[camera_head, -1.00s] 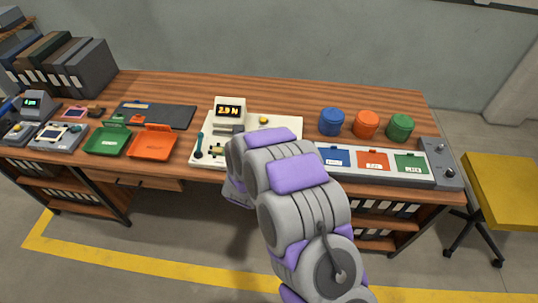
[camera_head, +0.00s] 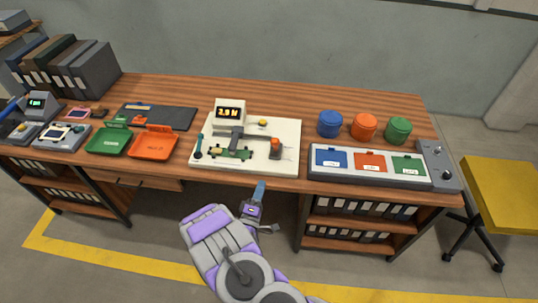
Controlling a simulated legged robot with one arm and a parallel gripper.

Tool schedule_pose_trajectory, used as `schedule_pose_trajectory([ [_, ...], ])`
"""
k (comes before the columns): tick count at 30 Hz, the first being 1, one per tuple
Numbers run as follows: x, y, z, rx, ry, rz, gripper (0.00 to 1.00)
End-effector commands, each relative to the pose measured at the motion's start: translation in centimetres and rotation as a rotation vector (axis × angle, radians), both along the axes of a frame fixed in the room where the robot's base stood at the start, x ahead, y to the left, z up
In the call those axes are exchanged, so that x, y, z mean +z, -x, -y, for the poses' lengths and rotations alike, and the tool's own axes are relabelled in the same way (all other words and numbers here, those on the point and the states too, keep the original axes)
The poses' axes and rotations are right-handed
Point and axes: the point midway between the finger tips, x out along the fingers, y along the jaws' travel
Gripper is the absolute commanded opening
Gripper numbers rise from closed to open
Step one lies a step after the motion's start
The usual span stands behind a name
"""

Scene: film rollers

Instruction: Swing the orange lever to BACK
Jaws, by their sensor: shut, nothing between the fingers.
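The orange lever (camera_head: 275,143) stands on the right part of the white panel (camera_head: 291,160). I cannot read a BACK mark. My gripper (camera_head: 259,188) is in front of the bench's front edge, below the panel in the picture and apart from the lever. It is shut and empty. Its narrow bluish tip points up towards the panel.
Green (camera_head: 108,143) and orange (camera_head: 153,144) trays lie left. A strip of coloured squares (camera_head: 325,174) and three round containers (camera_head: 364,127) stand right.

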Motion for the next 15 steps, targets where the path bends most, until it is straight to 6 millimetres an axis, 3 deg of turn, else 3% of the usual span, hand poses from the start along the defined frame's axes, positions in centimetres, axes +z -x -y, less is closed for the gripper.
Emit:
schedule_pose_trajectory([
  [15,0.17,-0.39,0.16,-0.001,0.009,0.007,0.0],
])
